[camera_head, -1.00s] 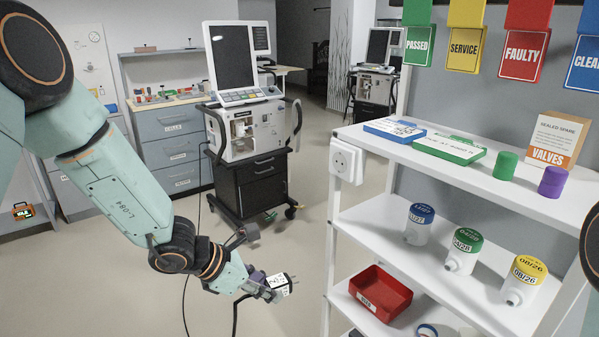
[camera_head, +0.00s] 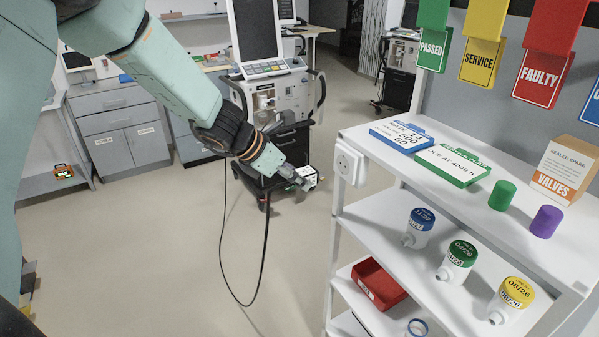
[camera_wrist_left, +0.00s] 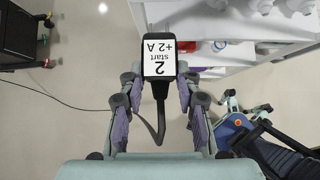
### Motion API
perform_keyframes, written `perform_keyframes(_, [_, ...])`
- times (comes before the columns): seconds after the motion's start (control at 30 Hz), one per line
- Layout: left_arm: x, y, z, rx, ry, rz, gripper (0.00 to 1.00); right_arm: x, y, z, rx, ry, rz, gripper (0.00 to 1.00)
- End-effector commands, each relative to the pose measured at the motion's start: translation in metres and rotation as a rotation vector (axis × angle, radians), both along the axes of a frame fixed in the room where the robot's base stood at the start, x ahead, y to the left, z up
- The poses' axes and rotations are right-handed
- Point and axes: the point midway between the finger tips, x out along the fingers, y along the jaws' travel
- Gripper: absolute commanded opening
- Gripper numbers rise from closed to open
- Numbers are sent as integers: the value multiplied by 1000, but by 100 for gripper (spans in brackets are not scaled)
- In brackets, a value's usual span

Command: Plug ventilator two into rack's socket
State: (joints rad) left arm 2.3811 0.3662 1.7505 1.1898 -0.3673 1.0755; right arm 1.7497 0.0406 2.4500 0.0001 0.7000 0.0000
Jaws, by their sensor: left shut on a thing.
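My left gripper (camera_head: 298,181) is shut on a plug (camera_head: 309,176) with a white label and holds it in the air left of the rack. In the left wrist view the plug (camera_wrist_left: 159,57) reads "2 start +2 A", and its black cable hangs down between the fingers (camera_wrist_left: 158,105). The white wall socket (camera_head: 346,163) is on the rack's left end, a short gap to the right of the plug. The rack (camera_head: 370,142) is white and shelved. A ventilator (camera_head: 272,93) on a black cart stands behind my arm.
Lower shelves hold capped bottles and a red bin (camera_head: 377,285). The black cable (camera_head: 262,255) loops near the floor, which is otherwise open.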

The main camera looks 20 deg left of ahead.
Motion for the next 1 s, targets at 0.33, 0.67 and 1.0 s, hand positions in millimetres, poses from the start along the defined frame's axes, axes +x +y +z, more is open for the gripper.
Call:
perform_keyframes(0.33, [16,-12,-1,1,0,-1,0,0,0,-1,0,0,1,40])
perform_keyframes(0.67, [33,-25,-1,2,-1,-2,0,0,0,2,0,0,1,40])
perform_keyframes(1.0, [46,-36,0,-1,0,-1,0,0,0,4,0,0,1,40])
